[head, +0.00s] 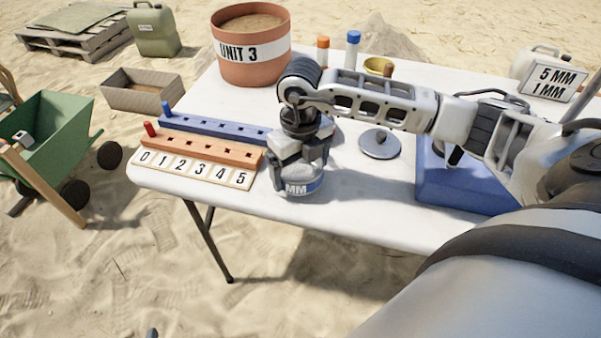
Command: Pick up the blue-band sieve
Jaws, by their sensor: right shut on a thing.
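The blue-band sieve (303,188) is a short grey cylinder with a blue band and a label of which "MM" shows. It is upright at the front part of the white table (360,215). My right gripper (300,168) comes down over it from above and is shut on it, hiding its top. I cannot tell whether the sieve touches the tabletop.
A number strip (193,169) and peg boards, orange (205,148) and blue (215,126), lie left of the sieve. A grey disc with a knob (380,144) and a blue box (450,185) are to the right. The "UNIT 3" pot (250,70) stands behind.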

